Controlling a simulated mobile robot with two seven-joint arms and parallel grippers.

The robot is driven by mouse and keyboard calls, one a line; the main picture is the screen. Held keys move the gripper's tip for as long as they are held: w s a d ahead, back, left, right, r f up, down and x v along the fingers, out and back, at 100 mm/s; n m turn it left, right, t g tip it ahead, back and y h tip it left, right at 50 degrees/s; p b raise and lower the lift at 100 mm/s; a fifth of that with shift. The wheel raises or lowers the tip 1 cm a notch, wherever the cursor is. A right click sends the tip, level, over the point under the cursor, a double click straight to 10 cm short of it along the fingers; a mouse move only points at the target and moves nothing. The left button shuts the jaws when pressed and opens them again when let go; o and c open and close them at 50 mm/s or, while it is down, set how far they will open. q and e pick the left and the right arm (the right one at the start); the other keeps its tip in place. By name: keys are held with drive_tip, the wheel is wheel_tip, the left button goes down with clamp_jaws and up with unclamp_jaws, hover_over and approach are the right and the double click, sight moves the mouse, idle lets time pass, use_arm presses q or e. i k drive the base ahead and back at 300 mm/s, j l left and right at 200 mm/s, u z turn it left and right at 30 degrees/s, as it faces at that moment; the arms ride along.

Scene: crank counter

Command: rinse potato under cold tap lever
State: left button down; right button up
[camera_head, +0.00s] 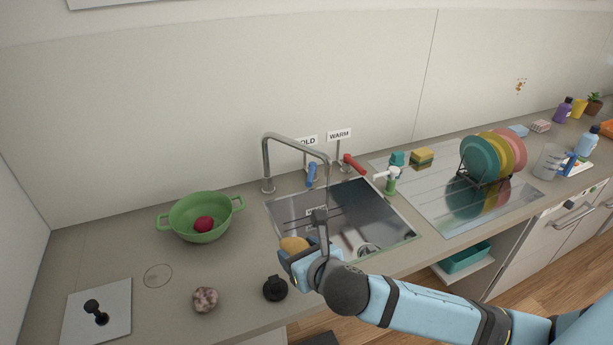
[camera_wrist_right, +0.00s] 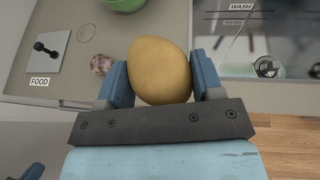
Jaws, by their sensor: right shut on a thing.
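My right gripper (camera_head: 305,258) is shut on a tan potato (camera_head: 294,244) at the sink's left front edge. In the right wrist view the potato (camera_wrist_right: 160,70) sits between the two blue fingers. The sink (camera_head: 350,213) is a dark steel basin, partly hidden by my gripper. A grey tap (camera_head: 290,140) arches over it. The cold tap lever (camera_head: 311,174) is blue and stands behind the sink under a partly hidden sign ending in "OLD". A red lever (camera_head: 352,163) stands right of it by the "WARM" sign (camera_head: 339,134).
A garlic bulb (camera_head: 205,299) and a black knob-like object (camera_head: 275,288) lie near the front. A soap dispenser (camera_head: 390,180) and dish rack (camera_head: 488,160) stand right.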

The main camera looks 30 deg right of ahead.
sight(311, 175)
drive_tip(key=l+z, duration=0.15)
drive_tip(key=z, duration=1)
drive_tip(key=i+l, duration=0.1)
drive_tip(key=l, duration=1.5)
